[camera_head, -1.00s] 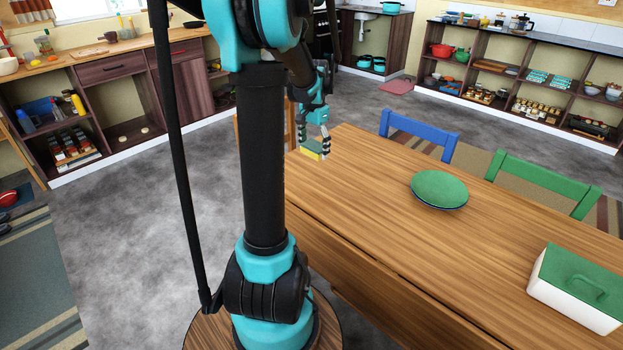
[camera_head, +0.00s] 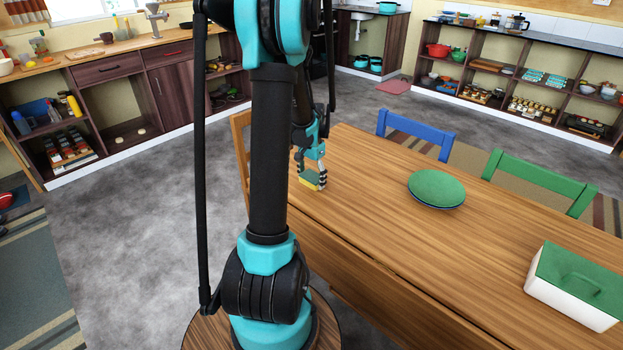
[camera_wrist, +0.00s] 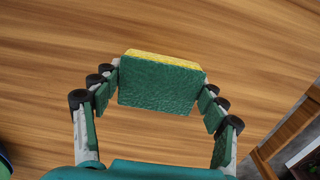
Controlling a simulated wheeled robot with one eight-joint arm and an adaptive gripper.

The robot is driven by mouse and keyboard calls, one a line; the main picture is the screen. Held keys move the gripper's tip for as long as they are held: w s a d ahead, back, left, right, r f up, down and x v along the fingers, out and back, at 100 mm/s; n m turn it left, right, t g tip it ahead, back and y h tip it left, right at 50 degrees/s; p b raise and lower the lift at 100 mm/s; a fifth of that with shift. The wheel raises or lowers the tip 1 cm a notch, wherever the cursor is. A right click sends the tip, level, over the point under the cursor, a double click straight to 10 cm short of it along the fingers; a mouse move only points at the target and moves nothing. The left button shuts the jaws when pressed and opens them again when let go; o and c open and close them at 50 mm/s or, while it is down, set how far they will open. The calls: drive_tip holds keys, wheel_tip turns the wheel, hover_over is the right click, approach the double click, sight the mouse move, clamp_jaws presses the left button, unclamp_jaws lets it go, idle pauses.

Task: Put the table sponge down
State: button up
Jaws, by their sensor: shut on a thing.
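The table sponge (camera_wrist: 158,82) is green with a yellow layer. In the wrist view it sits between both fingers of my gripper (camera_wrist: 160,90), which is shut on it. In the head view the sponge (camera_head: 312,182) is at the lower end of my gripper (camera_head: 311,176), over the far left part of the wooden table (camera_head: 380,220). It is at or just above the tabletop; I cannot tell if it touches. My arm partly hides this area in the head view.
A green plate (camera_head: 437,188) lies on the table right of my gripper. A white box with a green lid (camera_head: 575,285) stands at the near right. A blue chair (camera_head: 415,132) and a green chair (camera_head: 540,180) stand behind the table. Bare tabletop surrounds the sponge.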

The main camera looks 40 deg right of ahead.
sight(311, 177)
drive_tip(key=o, duration=1.5)
drive_tip(key=shift+f, duration=0.1)
drive_tip(key=shift+c, duration=0.2)
wheel_tip(311, 177, up, 12)
drive_tip(key=w+a+f+n+t, duration=0.15)
drive_tip(key=a+n, duration=0.25)
drive_tip(key=a, duration=0.7)
drive_tip(key=w+a+n, duration=0.2)
drive_tip(key=a+n, duration=0.2)
drive_tip(key=a, duration=0.7)
drive_tip(key=s+a+f+n+t, duration=0.1)
drive_tip(key=s+a+n, duration=0.3)
drive_tip(key=a, duration=0.5)
drive_tip(key=s+a+f+n+t, duration=0.1)
drive_tip(key=s+a+f+n, duration=0.3)
drive_tip(key=a, duration=0.5)
drive_tip(key=shift+a+f+n+t, duration=0.15)
drive_tip(key=shift+a+n+t, duration=0.2)
drive_tip(key=shift+n, duration=0.15)
